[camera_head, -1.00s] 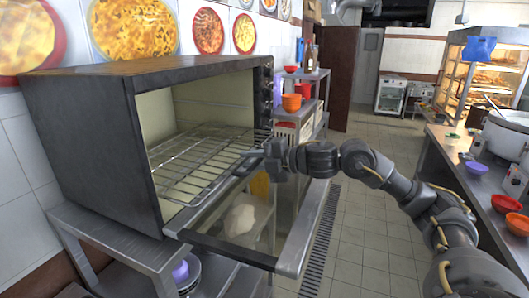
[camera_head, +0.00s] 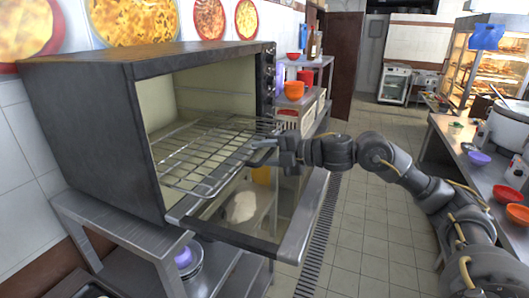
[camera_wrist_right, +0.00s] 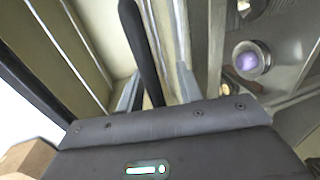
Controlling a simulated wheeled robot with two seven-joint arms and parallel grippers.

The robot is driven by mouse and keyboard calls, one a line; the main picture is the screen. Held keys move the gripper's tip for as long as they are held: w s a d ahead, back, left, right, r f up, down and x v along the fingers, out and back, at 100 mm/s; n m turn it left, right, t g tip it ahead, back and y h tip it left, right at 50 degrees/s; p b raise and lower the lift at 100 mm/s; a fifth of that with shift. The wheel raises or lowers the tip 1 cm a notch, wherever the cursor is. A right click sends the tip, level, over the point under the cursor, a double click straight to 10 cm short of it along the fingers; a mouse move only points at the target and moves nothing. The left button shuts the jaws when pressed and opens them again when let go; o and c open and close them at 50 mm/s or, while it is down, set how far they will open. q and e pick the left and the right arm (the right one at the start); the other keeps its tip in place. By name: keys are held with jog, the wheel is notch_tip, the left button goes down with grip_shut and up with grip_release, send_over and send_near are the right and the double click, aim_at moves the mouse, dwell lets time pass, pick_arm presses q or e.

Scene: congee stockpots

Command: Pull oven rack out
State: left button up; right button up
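The oven (camera_head: 95,130) has its front open, with its glass door (camera_head: 235,245) folded down. The wire oven rack (camera_head: 190,165) lies level inside, and its front edge sticks out over the open door. My right gripper (camera_head: 263,154) is at the rack's front edge, near its far end, and appears closed on it. In the right wrist view the two fingertips (camera_wrist_right: 158,85) show with a dark bar between them; the exact contact is hard to see. My left gripper is not in view.
A metal stand (camera_head: 120,235) holds the oven. Shelves with orange bowls (camera_head: 294,90) stand beyond it. A counter with a stockpot (camera_head: 508,125) and bowls runs along the right. The tiled floor (camera_head: 350,240) between is clear.

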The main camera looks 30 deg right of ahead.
jog(key=shift+d, duration=0.1)
jog(key=shift+d, duration=0.1)
jog(key=shift+s+d+b, duration=0.2)
jog(key=shift+s+b, duration=0.05)
jog(key=shift+b, duration=0.05)
jog(key=b+v, duration=0.1)
jog(key=v, duration=0.1)
jog(key=b+v, duration=0.2)
jog(key=v, duration=0.1)
jog(key=b+v, duration=0.2)
jog(key=shift+s+d+f, duration=0.15)
jog(key=shift+s+f, duration=0.05)
jog(key=shift+s, duration=0.1)
jog(key=shift+s+d+r+b, duration=0.2)
jog(key=shift+s+d+b, duration=0.3)
jog(key=shift+b, duration=0.65)
jog(key=shift+s+d+r+b, duration=0.1)
jog(key=shift+s+r+b, duration=0.2)
jog(key=shift+b, duration=0.2)
jog(key=shift+s+r, duration=0.15)
